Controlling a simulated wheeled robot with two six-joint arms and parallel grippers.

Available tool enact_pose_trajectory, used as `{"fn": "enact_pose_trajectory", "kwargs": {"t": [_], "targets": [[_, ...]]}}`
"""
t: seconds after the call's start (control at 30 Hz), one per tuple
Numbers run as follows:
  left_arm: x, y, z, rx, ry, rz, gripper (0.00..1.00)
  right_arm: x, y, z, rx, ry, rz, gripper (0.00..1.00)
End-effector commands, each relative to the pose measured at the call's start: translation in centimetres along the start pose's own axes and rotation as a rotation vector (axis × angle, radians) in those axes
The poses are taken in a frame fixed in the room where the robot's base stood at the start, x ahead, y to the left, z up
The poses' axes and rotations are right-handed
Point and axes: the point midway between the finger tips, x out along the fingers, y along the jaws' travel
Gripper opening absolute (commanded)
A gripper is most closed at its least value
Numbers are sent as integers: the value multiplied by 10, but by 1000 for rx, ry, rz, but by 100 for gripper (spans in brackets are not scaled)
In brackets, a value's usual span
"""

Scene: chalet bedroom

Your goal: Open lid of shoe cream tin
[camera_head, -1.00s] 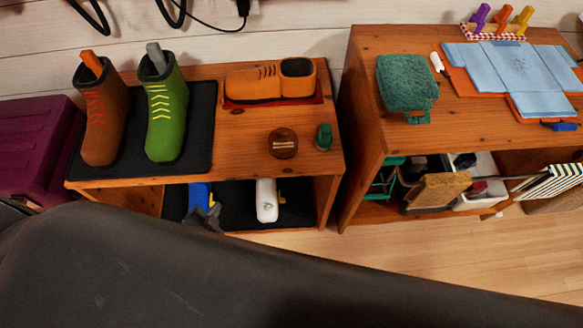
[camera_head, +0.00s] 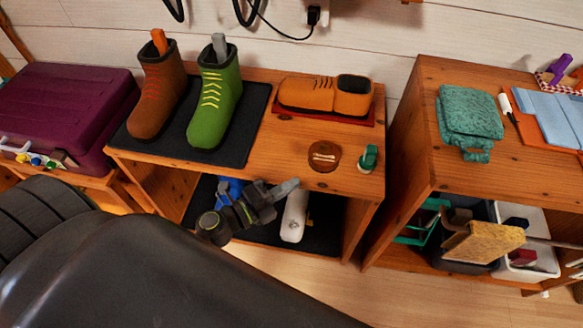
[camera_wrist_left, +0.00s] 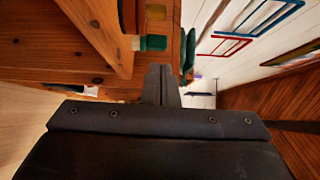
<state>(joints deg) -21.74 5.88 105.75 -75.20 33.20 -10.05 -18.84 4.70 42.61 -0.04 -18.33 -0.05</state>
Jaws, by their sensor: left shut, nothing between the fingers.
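The round brown shoe cream tin (camera_head: 324,156) lies on the top of the low wooden bench, with a pale mark on its lid. The lid looks closed. A small green item (camera_head: 368,158) stands just right of it. My left gripper (camera_head: 288,187) is in front of the bench, lower in the picture than the tin and apart from it. Its fingers are shut and empty. In the left wrist view the shut fingers (camera_wrist_left: 161,82) point toward the wooden edge and a green item (camera_wrist_left: 153,43); I cannot clearly make out the tin there. My right gripper is out of view.
A brown boot (camera_head: 157,95) and a green boot (camera_head: 214,100) stand on a dark mat at the left. An orange shoe (camera_head: 322,95) lies behind the tin. A white cylinder (camera_head: 294,216) is on the lower shelf. A second wooden unit (camera_head: 425,150) stands at the right.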

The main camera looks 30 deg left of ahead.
Motion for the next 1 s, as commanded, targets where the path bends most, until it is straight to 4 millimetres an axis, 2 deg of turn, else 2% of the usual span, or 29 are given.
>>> {"fn": "enact_pose_trajectory", "kwargs": {"t": [0.1,0.37,0.6,1.0], "targets": [[27,-3,0,-2,-1,-5,0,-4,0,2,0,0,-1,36],[82,-2,0,-3,-1,-3,0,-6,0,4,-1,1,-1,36],[100,0,24,-1,-1,1,0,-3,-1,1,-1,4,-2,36],[105,0,29,-3,-2,2,0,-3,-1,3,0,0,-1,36]]}}
